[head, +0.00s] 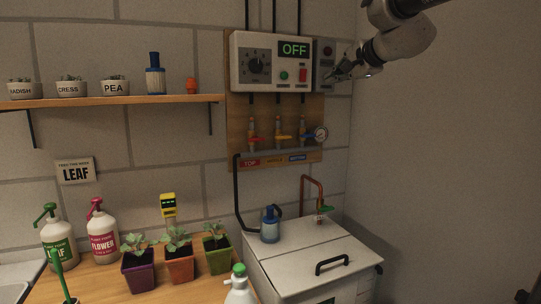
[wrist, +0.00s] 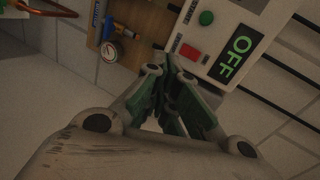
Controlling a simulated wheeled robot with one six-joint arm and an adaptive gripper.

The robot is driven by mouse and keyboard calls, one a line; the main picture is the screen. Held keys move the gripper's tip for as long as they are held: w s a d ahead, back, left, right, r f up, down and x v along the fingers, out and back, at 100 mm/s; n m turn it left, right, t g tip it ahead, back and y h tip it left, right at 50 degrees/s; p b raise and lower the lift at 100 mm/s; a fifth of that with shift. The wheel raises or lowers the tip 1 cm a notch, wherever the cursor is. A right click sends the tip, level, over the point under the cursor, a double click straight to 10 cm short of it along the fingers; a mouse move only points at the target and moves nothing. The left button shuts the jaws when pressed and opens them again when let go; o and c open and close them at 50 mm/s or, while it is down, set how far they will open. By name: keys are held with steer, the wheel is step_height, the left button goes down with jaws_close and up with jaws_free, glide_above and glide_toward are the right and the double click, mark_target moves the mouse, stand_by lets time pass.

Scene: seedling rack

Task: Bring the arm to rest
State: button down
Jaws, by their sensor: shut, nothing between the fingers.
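My gripper (head: 338,73) is in the air at the upper right of the head view, in front of the right edge of the control box (head: 252,82). My arm reaches in from the top right. In the wrist view my gripper (wrist: 168,60) has its fingers together with nothing between them. The control box also shows in the wrist view (wrist: 228,20), tilted, with its green OFF display, a red switch and a green button. I cannot tell whether my fingertips touch the box.
Below the box is a valve board (head: 238,120) with a gauge (head: 320,134). A white cabinet (head: 310,257) stands under it. A shelf (head: 120,101) with pots is on the left. A wooden bench (head: 195,290) holds seedlings and bottles. The wall at right is bare.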

steer(key=s+f+n+g, duration=0.3)
steer(key=s+f+n, duration=0.15)
steer(key=f, duration=0.55)
steer(key=s+d+f+n+g+h, duration=0.1)
steer(key=s+d+f+n+g, duration=0.1)
steer(key=s+f, duration=0.4)
steer(key=s+d+f+n+g+h, duration=0.2)
steer(key=s+d+f, duration=0.3)
steer(key=s, duration=0.9)
steer(key=s+d+f+n+g+h, duration=0.1)
steer(key=s+d+f+n, duration=0.3)
steer(key=s+f, duration=0.4)
steer(key=shift+s+n+g+h, duration=0.35)
steer(key=shift+s+g, duration=0.25)
steer(key=shift+s, duration=0.6)
